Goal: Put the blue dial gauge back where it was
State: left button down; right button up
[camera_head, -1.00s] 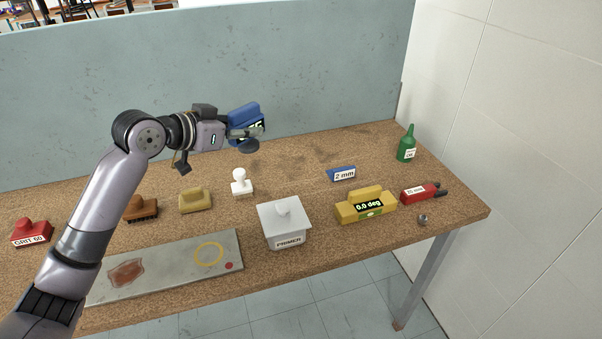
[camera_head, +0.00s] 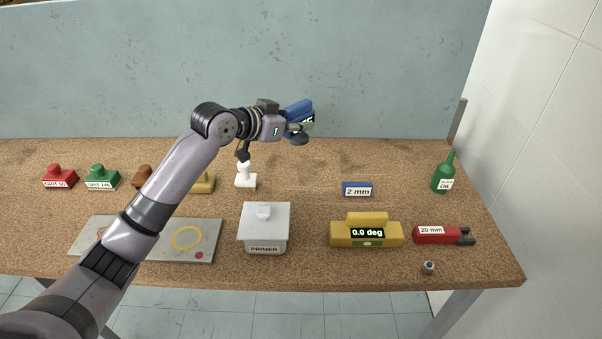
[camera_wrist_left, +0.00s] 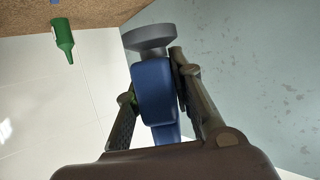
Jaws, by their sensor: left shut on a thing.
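The blue dial gauge (camera_head: 298,110) is held in my left gripper (camera_head: 300,127), up in the air above the back part of the bench. A dark grey round foot shows under its blue body. In the left wrist view the gauge (camera_wrist_left: 153,88) sits between the two fingers of the gripper (camera_wrist_left: 155,78), its grey disc end pointing away from the palm. My left arm reaches across the bench from the lower left and hides part of the items behind it. My right gripper is in no view.
The cork-topped bench (camera_head: 320,275) holds a white primer box (camera_head: 264,232), yellow level (camera_head: 366,234), blue 2 mm block (camera_head: 357,190), red 20 mm tool (camera_head: 436,235), green oil bottle (camera_head: 443,178) and white stamp-like piece (camera_head: 245,180). Bare cork lies between the white piece and blue block.

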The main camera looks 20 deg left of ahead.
pick_arm(q)
notch_tip(320, 180, down, 14)
jog(key=shift+f, duration=0.1)
dwell(0.4)
jog(key=shift+f, duration=0.15)
jog(key=c, duration=1.4)
grip_release()
